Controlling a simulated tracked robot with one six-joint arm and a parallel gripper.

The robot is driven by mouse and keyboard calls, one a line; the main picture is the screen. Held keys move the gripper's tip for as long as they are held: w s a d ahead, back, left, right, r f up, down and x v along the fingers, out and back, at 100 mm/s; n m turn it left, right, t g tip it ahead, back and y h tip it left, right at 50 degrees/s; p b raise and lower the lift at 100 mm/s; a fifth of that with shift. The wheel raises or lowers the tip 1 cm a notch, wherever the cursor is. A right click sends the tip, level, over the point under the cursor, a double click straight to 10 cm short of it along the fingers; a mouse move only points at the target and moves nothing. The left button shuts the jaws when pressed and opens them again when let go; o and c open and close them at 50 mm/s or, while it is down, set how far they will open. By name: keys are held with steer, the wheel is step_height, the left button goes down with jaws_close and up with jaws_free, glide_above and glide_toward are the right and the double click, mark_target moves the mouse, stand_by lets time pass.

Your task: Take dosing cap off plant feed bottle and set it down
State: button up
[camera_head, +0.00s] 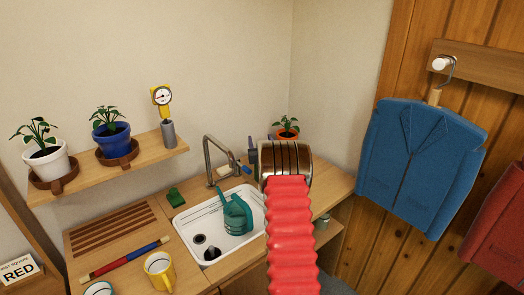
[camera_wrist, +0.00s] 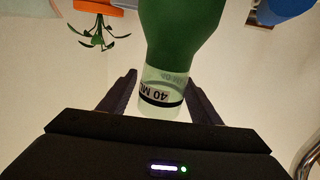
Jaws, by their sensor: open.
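The plant feed bottle (camera_wrist: 185,30) is green and shows upside down in the wrist view, which is itself inverted. Its dosing cap (camera_wrist: 160,100) is clear, with a "40 ML" label and a black line, and it is on the bottle's end. My gripper (camera_wrist: 160,84) is open, with one dark finger on each side of the cap. A gap shows between the left finger and the cap; the right finger is close to it, and I cannot tell if they touch. In the head view my red-sleeved arm hides the bottle and cap.
A plant in an orange pot (camera_head: 287,133) stands behind my arm. A sink (camera_head: 182,222) holds a teal watering can (camera_head: 236,215), with a tap (camera_head: 210,160) behind. The ribbed drainboard (camera_head: 112,235) is clear.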

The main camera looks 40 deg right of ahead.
steer(key=shift+c, duration=0.5)
steer(key=c, duration=1)
step_height(320, 180, up, 10)
stand_by(0.3)
